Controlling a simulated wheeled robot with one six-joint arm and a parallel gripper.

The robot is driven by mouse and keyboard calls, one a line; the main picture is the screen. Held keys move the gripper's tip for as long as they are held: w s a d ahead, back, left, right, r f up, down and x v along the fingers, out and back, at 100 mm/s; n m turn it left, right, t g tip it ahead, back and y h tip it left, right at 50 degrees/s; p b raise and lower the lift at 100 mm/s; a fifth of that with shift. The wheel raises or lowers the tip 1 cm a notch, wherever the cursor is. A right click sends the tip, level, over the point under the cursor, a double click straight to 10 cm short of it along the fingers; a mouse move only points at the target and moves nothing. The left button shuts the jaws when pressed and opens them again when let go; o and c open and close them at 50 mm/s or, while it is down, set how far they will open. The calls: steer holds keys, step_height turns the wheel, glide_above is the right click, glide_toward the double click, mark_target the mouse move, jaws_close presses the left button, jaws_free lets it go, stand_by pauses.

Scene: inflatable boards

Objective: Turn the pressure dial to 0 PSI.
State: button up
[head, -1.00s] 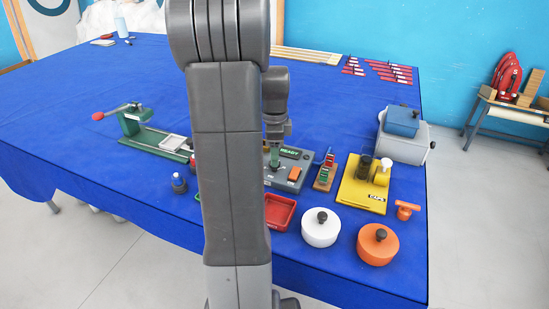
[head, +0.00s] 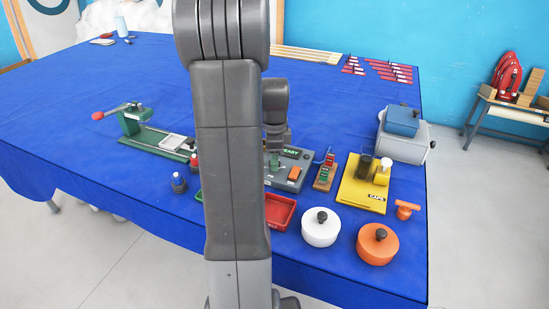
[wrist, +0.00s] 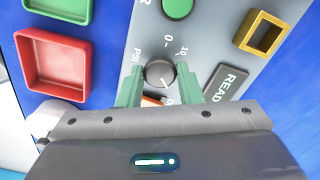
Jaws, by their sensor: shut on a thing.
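The pressure dial (wrist: 159,73) is a dark round knob on the grey panel (wrist: 205,40), seen in the wrist view. Its pale pointer line points to the lower right of that view. Printed marks around it include PSI on the left, 0 above and 10 at the upper right; lower marks are partly hidden. My gripper (wrist: 172,86) has green fingers on either side of the knob and is shut on it. In the head view my gripper (head: 274,159) is down at the panel (head: 283,184), and my arm hides the dial.
An orange switch (head: 294,173) and a READY label sit on the panel. A red tray (head: 280,212) lies in front. A wooden rack (head: 324,177) and the yellow CAPS board (head: 358,197) stand to the right. A green lever press (head: 135,122) is to the left.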

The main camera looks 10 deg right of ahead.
steer(key=n, duration=0.6)
steer(key=shift+n, duration=0.4)
steer(key=n, duration=1.3)
steer(key=shift+r+n, duration=0.1)
steer(key=shift+n, duration=0.2)
steer(key=n, duration=0.6)
steer(key=shift+n, duration=0.3)
steer(key=o, duration=1)
steer(key=shift+c, duration=0.2)
